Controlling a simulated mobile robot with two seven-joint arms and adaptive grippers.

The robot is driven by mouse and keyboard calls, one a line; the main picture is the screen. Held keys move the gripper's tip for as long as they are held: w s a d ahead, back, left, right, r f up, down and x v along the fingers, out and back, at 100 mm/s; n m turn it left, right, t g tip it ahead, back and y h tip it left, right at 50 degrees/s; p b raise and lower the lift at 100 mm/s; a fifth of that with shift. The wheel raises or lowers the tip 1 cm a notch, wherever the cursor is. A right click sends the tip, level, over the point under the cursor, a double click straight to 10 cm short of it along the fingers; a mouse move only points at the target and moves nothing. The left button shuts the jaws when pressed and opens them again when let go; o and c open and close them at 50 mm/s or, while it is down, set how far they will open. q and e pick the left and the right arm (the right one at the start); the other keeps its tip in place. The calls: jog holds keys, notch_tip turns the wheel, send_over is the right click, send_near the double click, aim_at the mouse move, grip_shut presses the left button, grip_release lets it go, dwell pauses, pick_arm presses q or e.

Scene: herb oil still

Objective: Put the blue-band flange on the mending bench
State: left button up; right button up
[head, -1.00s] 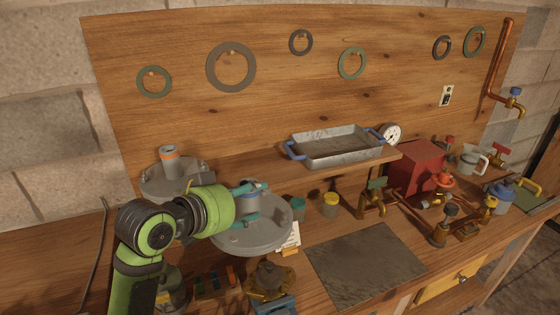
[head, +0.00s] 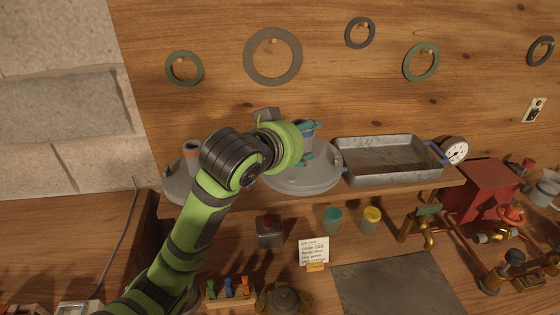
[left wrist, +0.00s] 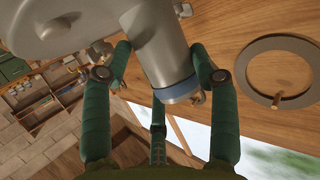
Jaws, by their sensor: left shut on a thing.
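The blue-band flange is a grey disc (head: 300,179) with an upright neck. In the left wrist view its neck (left wrist: 163,50) ends in a blue band (left wrist: 182,91). My left gripper (head: 309,142) is shut on that neck, its teal fingers either side of it. The fingers also show in the left wrist view (left wrist: 160,75). The disc appears at shelf level between an orange-band flange (head: 192,152) and a metal tray; I cannot tell whether it touches the shelf. I cannot tell which surface is the mending bench. My right gripper is not in view.
The metal tray (head: 392,173) with blue handles is close right of the flange. Below the shelf stand a red-topped container (head: 269,231), a teal jar (head: 333,220), a yellow-lidded jar (head: 371,219) and a note card (head: 313,251). A grey slab (head: 398,286) lies clear in front.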

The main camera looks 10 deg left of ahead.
pick_arm(q)
jog(key=a+f, duration=0.2)
jog(key=a, duration=0.1)
jog(key=shift+a+p, duration=0.3)
jog(key=shift+p, duration=0.05)
jog(key=shift+s+a+f, duration=0.15)
jog(key=shift+a+f, duration=0.2)
jog(key=shift+a, duration=0.2)
jog(key=shift+s+a+f, duration=0.15)
jog(key=shift+a+f, duration=0.15)
jog(key=shift+a, duration=0.2)
notch_tip(320, 180, down, 4)
jog(key=shift+w+r+p, duration=0.1)
jog(key=shift+p, duration=0.55)
jog(key=o, duration=1.7)
jog(key=shift+f, duration=0.35)
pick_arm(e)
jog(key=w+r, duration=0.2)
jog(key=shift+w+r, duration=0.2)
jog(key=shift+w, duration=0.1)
pick_arm(q)
jog(key=shift+r, duration=0.1)
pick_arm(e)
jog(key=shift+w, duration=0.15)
